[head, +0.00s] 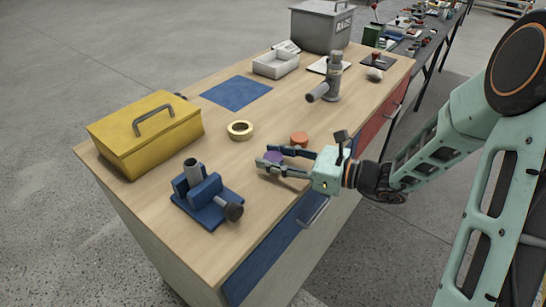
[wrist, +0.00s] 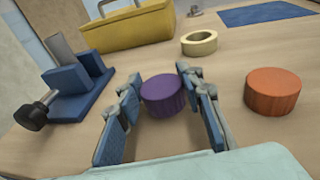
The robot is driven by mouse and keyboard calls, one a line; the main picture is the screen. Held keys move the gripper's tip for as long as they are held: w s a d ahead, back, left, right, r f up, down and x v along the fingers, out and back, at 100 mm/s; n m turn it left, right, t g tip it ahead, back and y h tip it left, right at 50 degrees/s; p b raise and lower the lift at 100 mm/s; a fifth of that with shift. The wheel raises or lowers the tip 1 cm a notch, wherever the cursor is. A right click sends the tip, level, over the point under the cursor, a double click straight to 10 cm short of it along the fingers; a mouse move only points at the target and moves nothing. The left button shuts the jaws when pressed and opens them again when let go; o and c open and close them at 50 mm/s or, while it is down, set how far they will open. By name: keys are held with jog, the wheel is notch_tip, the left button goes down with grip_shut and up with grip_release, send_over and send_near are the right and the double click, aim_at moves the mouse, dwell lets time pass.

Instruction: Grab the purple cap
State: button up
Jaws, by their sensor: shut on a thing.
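The purple cap (wrist: 164,96) is a short ridged cylinder standing upright on the wooden workbench. In the wrist view it sits between the two blue-padded fingers of my gripper (wrist: 160,105), near their far ends. My gripper is shut on the cap, with a finger on each side of it. In the head view my gripper (head: 273,158) lies low over the bench near its front edge, and the purple cap (head: 273,158) is partly hidden by the fingers.
An orange cap (wrist: 272,92) stands just right of my right finger. A blue vise (wrist: 78,88) stands to the left. A yellow tape roll (head: 240,130), a yellow toolbox (head: 147,133) and a blue mat (head: 236,93) lie farther back. Bare wood surrounds the tape roll.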

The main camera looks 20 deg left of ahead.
jog(key=s+d+r+p, duration=0.5)
jog(key=s+r+p, duration=0.5)
jog(key=r+p, duration=0.2)
jog(key=shift+s+d+p, duration=0.3)
jog(key=shift+r+p, duration=0.1)
jog(key=shift+p, duration=0.5)
jog(key=s+p, duration=0.1)
jog(key=p, duration=0.7)
jog(key=shift+s+d+r, duration=0.1)
jog(key=shift+s+d, duration=0.25)
